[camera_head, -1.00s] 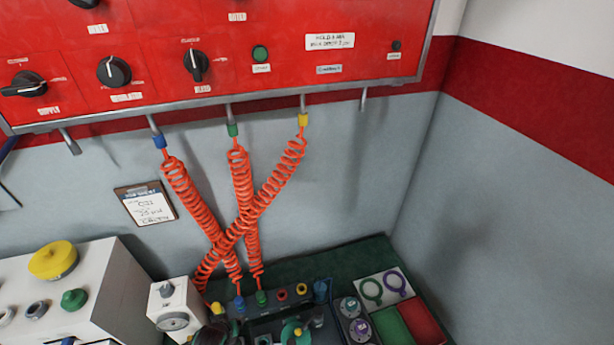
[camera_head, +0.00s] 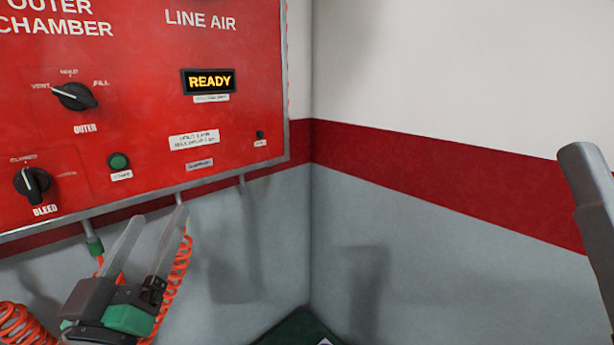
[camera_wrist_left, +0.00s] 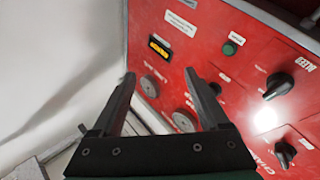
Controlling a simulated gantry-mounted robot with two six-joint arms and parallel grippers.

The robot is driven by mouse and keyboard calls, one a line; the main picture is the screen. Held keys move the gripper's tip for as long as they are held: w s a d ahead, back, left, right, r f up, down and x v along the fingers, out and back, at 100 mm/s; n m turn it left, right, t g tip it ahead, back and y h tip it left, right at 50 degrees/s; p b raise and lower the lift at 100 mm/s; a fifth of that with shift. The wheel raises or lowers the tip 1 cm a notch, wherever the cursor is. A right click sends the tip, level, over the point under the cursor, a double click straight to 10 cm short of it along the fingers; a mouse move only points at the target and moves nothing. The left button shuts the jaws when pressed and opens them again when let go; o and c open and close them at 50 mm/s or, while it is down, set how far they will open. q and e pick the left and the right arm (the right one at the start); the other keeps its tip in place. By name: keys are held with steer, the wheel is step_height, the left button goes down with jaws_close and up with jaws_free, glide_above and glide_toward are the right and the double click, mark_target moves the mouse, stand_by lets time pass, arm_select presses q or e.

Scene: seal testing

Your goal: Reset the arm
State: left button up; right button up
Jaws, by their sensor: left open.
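My left gripper (camera_head: 158,218) is open and empty in the head view, in front of the red panel's lower edge, with its two grey fingers pointing up. In the left wrist view its fingers (camera_wrist_left: 160,76) stand apart with nothing between them, and the red panel (camera_wrist_left: 230,70) is beyond them. A grey part (camera_head: 592,200), which seems to be a finger of my right gripper, shows at the right edge of the head view. The rest of it is out of frame.
The red control panel (camera_head: 140,100) carries black knobs, a green button (camera_head: 119,162) and a lit READY display (camera_head: 208,81). Orange coiled hoses (camera_head: 180,270) hang below it, partly behind my left gripper. The grey wall (camera_head: 440,270) to the right is clear.

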arm_select(q)
steer(key=s+d+r+m+t+h, duration=0.2)
steer(key=s+r+m+t, duration=0.25)
steer(key=s+r, duration=0.95)
step_height(320, 180, up, 16)
steer(key=p, duration=1.7)
steer(key=shift+t+h, duration=0.35)
steer(key=shift+h, duration=0.05)
steer(key=shift+s+d+f, duration=0.1)
